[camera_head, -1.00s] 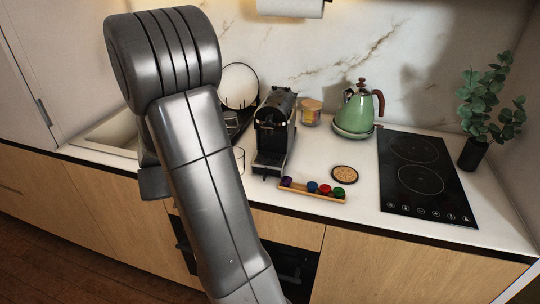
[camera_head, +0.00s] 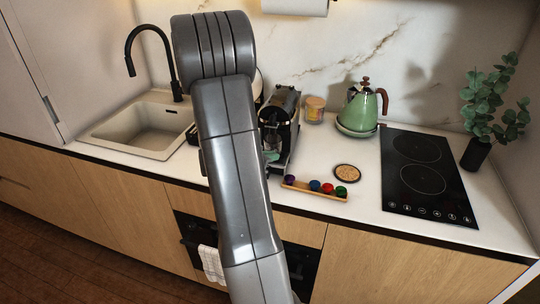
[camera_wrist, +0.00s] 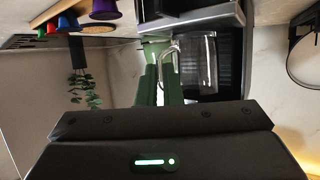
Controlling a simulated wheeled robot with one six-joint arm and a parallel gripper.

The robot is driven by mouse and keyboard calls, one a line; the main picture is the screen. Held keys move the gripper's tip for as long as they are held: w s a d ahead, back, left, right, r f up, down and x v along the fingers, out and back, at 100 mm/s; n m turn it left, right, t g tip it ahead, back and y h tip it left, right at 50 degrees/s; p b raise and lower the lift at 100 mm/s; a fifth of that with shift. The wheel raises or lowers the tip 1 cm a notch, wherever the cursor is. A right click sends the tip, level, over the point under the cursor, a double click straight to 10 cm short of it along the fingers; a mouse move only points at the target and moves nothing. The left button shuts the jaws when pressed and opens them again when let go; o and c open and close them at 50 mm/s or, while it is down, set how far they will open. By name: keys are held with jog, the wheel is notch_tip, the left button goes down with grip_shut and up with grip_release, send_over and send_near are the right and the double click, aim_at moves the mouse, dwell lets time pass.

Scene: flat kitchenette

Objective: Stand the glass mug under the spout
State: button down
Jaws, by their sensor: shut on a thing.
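The black and chrome coffee machine (camera_head: 282,108) stands on the counter, just right of my arm in the head view. The wrist view appears upside down. There the clear glass mug (camera_wrist: 200,62) is upright, over or on the machine's drip tray (camera_wrist: 195,20), with the dark machine body (camera_wrist: 232,62) beside it. I cannot tell whether its base touches the tray. My gripper (camera_wrist: 160,66), with green fingers, is shut on the mug's handle. In the head view a green part of my gripper (camera_head: 271,156) shows at the machine's front; the mug is hard to make out. The spout is not clear.
A wooden holder with several coloured capsules (camera_head: 313,188) lies in front right of the machine, near a round coaster (camera_head: 347,173). A jar (camera_head: 314,108), green kettle (camera_head: 360,108) and hob (camera_head: 425,175) stand further right. The sink (camera_head: 145,130) is left.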

jog(key=shift+f, duration=0.15)
jog(key=c, duration=1.6)
grip_release()
jog(key=shift+a, duration=0.1)
jog(key=b+v, duration=0.1)
jog(key=v, duration=1.1)
